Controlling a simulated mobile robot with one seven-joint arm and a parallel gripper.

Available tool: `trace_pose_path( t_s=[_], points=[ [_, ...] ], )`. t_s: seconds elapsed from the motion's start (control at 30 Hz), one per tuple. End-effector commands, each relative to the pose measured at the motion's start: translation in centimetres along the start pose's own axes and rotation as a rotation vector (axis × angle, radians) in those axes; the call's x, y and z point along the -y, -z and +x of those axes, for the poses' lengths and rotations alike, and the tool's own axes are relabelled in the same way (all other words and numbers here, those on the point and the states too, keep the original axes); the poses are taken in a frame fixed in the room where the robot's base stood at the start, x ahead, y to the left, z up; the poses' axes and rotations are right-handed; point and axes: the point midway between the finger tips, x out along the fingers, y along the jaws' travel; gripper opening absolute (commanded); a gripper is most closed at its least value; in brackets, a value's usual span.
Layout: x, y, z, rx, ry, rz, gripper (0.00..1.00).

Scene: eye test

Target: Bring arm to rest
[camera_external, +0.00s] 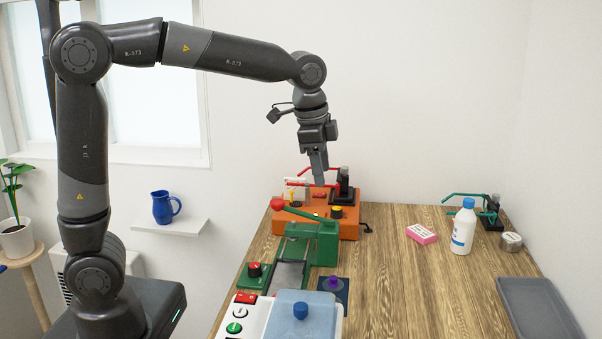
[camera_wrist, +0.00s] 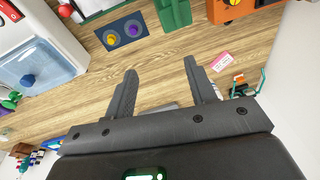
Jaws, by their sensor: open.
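My gripper (camera_external: 319,170) hangs from my raised arm above the far part of the wooden table, near the orange machine. In the wrist view my gripper (camera_wrist: 162,88) shows two dark fingers spread apart, with nothing between them but the table top behind. The arm is bent, with its upper link reaching across to the right and the wrist pointing down. In the outside view the fingertips appear just in front of the red levers, and I cannot tell the exact gap.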

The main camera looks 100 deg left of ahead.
Motion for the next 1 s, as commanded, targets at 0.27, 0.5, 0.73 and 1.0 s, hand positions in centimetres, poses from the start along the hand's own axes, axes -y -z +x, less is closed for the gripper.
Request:
trace_pose_path(
  t_s=[0.27,0.5,0.73,1.0],
  points=[
    [-9.8,-4.3,-3.3,-0.112,0.008,-0.021,0.51],
    [-16.6,-9.6,-4.0,-0.208,-0.013,-0.047,0.51],
    [-21.3,-14.8,-3.1,-0.29,-0.054,-0.073,0.51],
    [-23.4,-17.8,-2.0,-0.334,-0.085,-0.091,0.51]
  ],
)
